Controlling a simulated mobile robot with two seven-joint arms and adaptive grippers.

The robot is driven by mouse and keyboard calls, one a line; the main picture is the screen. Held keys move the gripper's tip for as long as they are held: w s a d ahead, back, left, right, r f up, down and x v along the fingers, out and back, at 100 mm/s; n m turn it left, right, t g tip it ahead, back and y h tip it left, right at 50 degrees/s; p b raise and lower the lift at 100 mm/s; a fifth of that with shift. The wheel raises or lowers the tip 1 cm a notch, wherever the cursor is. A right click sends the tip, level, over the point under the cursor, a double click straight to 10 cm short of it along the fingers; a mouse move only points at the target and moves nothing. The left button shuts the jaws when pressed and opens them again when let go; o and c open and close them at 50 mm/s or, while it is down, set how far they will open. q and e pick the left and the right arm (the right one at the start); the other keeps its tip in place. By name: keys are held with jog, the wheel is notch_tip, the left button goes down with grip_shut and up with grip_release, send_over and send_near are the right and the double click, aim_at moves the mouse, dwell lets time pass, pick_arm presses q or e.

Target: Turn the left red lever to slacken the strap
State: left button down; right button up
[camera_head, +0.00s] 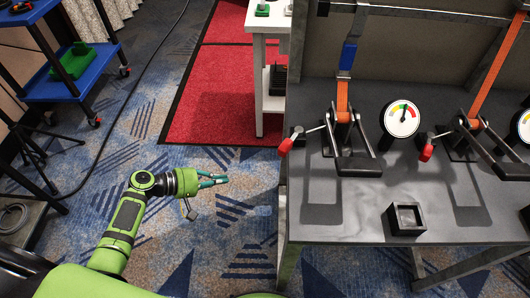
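The left red lever (286,146) sticks out to the left of the left ratchet (345,140) on the dark table, its red knob near the table's left edge. An orange strap (342,97) with a blue section (348,56) runs up from this ratchet. A round gauge (402,118) with a coloured scale stands just right of it. A second red lever (427,152) sits by the right ratchet. My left gripper (221,180) is over the carpet, left of the table and apart from the lever. Its teal fingers appear nearly edge-on, so their opening is unclear. My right gripper is out of view.
The dark table (350,220) fills the right side; a small open black box (405,218) sits near its front. A white stand (270,85) is behind its left edge. A blue cart (65,80) is at the far left. The carpet between is mostly clear.

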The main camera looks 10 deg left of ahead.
pick_arm(q)
notch_tip(320, 180, up, 16)
jog(key=m+h+b, duration=0.1)
jog(key=m+h, duration=0.2)
jog(key=h, duration=0.3)
jog(key=shift+w+d+b, duration=0.2)
jog(key=shift+w+b, duration=0.15)
jog(key=shift+w, duration=0.05)
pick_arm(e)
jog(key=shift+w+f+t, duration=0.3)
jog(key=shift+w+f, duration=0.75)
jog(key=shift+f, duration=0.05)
pick_arm(q)
jog(key=shift+d+r, duration=0.1)
